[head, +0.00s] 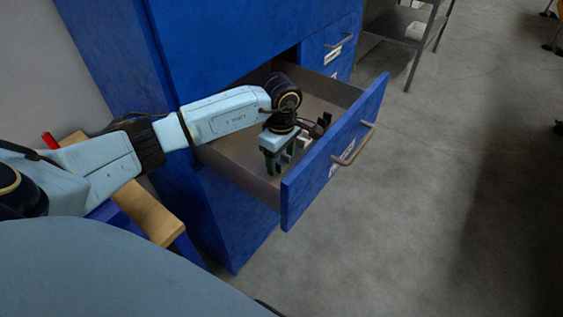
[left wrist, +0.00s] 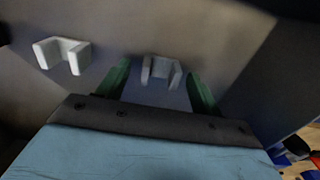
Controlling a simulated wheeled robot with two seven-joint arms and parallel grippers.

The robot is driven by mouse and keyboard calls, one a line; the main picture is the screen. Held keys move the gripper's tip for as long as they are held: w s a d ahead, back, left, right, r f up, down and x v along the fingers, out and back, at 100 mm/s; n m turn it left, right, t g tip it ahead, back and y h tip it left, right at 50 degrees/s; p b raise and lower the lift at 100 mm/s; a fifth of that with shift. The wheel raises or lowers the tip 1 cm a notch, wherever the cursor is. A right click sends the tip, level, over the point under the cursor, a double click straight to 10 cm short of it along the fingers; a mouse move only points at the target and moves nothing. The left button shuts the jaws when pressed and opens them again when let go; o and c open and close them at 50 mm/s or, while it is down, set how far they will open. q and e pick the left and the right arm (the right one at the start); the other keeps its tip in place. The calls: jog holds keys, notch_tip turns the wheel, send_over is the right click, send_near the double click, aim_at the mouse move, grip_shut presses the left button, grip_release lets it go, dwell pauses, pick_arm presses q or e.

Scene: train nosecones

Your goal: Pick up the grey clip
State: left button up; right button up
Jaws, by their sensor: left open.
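My left gripper (head: 276,162) reaches down into an open blue drawer (head: 330,165), its jaws apart. In the left wrist view, the green fingers of the left gripper (left wrist: 158,78) stand on either side of a small U-shaped grey clip (left wrist: 160,70). The clip lies on the drawer floor, a gap showing on each side; I cannot tell how far below the fingertips it is. A second, paler U-shaped clip (left wrist: 62,53) lies to the left, outside the fingers. In the head view, the gripper partly hides the pale pieces (head: 303,143) in the drawer. My right gripper is not in view.
The drawer's sides and tall front panel surround the gripper closely. The blue cabinet (head: 225,45) rises behind it. A wooden-topped piece (head: 150,215) stands at left, below my arm.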

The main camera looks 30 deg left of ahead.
pick_arm(q)
jog(key=c, duration=1)
